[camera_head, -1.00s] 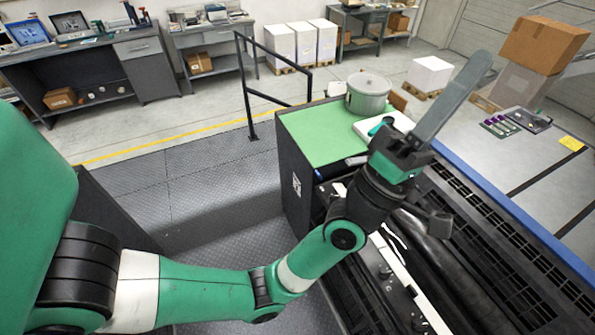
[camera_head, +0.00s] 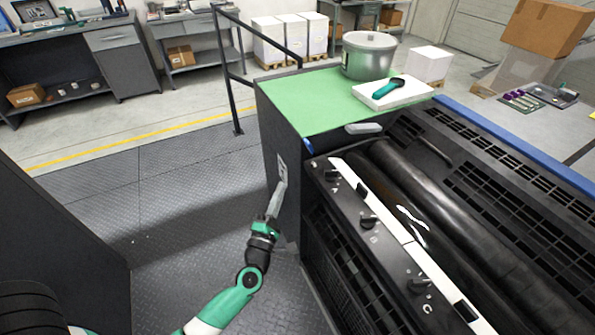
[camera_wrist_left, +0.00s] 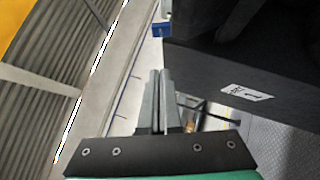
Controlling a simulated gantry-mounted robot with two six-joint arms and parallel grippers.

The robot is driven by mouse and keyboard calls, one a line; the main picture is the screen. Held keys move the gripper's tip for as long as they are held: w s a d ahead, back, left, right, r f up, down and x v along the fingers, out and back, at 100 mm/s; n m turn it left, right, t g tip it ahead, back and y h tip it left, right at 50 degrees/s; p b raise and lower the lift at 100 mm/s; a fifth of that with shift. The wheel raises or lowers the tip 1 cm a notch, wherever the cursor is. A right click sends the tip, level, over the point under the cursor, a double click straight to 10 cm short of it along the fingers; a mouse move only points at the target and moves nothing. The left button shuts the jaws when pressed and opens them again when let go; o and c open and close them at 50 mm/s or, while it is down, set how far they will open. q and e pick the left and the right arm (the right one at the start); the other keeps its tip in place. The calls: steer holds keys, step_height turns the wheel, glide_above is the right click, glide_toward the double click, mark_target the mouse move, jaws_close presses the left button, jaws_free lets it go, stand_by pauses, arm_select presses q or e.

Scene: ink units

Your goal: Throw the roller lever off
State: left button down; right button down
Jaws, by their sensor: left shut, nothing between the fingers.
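My left gripper (camera_head: 281,188) is shut and empty. It is low beside the dark side panel of the ink unit, pointing up, near a white label (camera_head: 281,166). In the left wrist view its two fingers (camera_wrist_left: 159,100) lie together, with the label (camera_wrist_left: 246,92) to their right. A light grey handle (camera_head: 363,128) lies at the near edge of the green top, and I cannot tell whether it is the roller lever. Several black knobs (camera_head: 368,220) sit along the unit's front rail. My gripper touches none of these. My right gripper is not in view.
A blue part (camera_head: 308,145) sits at the unit's corner; a blue part (camera_wrist_left: 161,30) also shows in the wrist view. A metal pot (camera_head: 368,55) and a teal-handled tool (camera_head: 388,88) on a white block stand on the green top (camera_head: 310,103). Dark rollers (camera_head: 430,200) lie behind the rail.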

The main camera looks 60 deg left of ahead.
mark_target(313, 155)
arm_select(q)
steer(key=shift+a+f, duration=0.25)
steer(key=w+d+b+x, duration=0.1)
steer(key=d+x, duration=0.1)
steer(key=x, duration=1)
steer(key=shift+w+a+r, duration=0.35)
steer(key=shift+w+r, duration=0.1)
steer(key=shift+w, duration=0.2)
